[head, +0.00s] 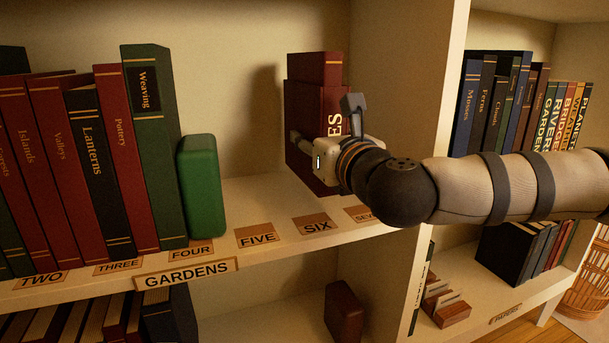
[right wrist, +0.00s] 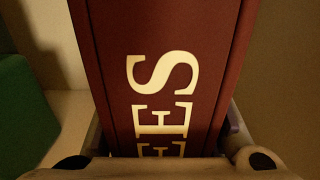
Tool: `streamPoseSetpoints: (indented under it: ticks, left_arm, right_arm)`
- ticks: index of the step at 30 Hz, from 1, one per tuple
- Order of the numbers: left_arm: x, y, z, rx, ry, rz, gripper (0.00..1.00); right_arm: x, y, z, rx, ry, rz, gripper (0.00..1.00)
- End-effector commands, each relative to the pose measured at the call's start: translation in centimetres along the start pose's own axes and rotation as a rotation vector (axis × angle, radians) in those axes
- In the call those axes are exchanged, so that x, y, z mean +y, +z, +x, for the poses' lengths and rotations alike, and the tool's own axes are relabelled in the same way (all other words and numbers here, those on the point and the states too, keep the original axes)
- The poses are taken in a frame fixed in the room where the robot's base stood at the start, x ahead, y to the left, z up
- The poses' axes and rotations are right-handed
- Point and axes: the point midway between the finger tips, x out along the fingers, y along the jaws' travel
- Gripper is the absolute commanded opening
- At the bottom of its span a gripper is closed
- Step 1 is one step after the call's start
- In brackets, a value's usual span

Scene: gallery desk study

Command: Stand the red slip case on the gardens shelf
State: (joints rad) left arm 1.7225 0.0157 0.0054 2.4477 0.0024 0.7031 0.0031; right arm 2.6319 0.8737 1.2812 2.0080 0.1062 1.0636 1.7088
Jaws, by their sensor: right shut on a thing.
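The red slip case (head: 308,105) is upright at the right part of the gardens shelf (head: 285,200), behind the SIX and SEVEN labels. White letters on its spine are partly hidden by my gripper in the head view. In the right wrist view the slip case (right wrist: 160,60) fills the middle, with "EES" readable. My right gripper (head: 325,128) reaches in from the right and is shut on the slip case. Its fingers are on either side of the case. I cannot tell whether the case's base touches the shelf. My left gripper is not in view.
A green bookend (head: 203,187) stands beside a row of books ending with the green Weaving book (head: 152,140). The shelf around FIVE (head: 257,236) is bare. An upright partition (head: 425,100) closes the right side. A dark red block (head: 343,312) is on the shelf below.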

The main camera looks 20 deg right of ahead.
Motion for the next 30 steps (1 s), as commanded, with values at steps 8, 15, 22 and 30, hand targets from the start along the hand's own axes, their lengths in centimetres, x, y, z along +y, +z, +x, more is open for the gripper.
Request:
streamPoseSetpoints:
  ticks: [8,15,22,30]
  left_arm:
    - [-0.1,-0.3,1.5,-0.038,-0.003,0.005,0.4]
    - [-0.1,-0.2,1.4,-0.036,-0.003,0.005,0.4]
    - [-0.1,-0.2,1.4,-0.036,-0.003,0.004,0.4]
    - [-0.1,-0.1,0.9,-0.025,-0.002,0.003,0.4]
  right_arm:
    - [0.0,-4.7,0.0,-0.005,0.001,-0.001,0.03]
    - [0.0,-4.6,0.0,-0.002,0.001,0.0,0.52]
    - [0.0,-4.5,0.0,-0.003,0.001,-0.001,0.59]
    - [0.0,-4.3,-2.1,-0.004,0.002,-0.001,0.59]
